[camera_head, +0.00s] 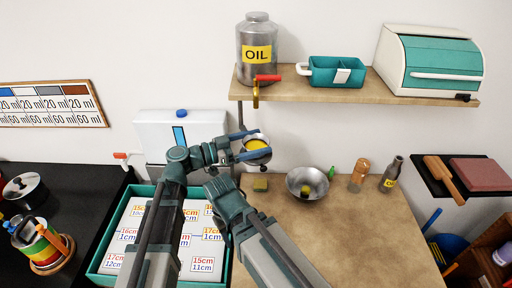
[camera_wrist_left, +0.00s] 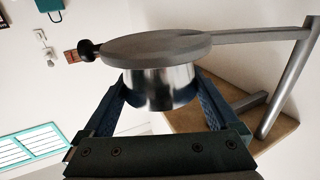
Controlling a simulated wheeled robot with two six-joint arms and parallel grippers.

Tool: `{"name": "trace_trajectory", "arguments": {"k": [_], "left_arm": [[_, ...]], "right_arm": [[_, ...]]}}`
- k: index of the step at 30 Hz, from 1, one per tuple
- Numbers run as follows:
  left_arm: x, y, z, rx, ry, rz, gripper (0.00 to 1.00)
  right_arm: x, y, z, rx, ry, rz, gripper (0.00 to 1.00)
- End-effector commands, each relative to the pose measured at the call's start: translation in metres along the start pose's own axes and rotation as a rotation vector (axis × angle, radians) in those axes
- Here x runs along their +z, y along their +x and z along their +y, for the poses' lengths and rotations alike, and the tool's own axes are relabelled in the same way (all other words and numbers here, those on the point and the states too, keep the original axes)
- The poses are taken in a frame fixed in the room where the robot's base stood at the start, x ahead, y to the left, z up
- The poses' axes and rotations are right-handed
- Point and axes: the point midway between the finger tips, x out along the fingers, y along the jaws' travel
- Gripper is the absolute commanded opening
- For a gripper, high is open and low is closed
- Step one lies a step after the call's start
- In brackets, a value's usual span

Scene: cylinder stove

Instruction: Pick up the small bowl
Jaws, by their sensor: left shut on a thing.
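My left gripper (camera_head: 240,147) is raised above the back of the brown table, below the wall shelf. It is shut on a small metal bowl (camera_head: 258,158) with something yellow inside. In the left wrist view the two blue fingers (camera_wrist_left: 165,98) lie on either side of the bowl's shiny metal wall (camera_wrist_left: 160,88). A grey round flat part with a long bar covers the bowl's upper side there; I cannot tell whether they touch. My right arm comes in from the bottom, but its gripper does not show.
The oil tank (camera_head: 257,38) with a red-handled tap stands on the shelf (camera_head: 350,88), above the held bowl.

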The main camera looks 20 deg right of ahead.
Motion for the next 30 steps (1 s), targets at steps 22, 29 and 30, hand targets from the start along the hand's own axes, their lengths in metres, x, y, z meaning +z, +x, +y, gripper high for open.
{"name": "trace_trajectory", "arguments": {"k": [22,29,30], "left_arm": [[-0.035,-0.030,0.000,-0.006,0.000,0.000,0.25],[-0.035,-0.089,0.000,-0.005,0.000,0.000,0.25],[-0.035,-0.100,0.000,-0.006,0.000,0.000,0.25]], "right_arm": [[0.002,-0.035,0.003,0.000,0.000,0.000,0.56],[0.002,-0.035,0.003,0.000,0.000,0.000,0.56],[0.002,-0.035,0.003,0.000,0.000,0.000,0.56]]}}
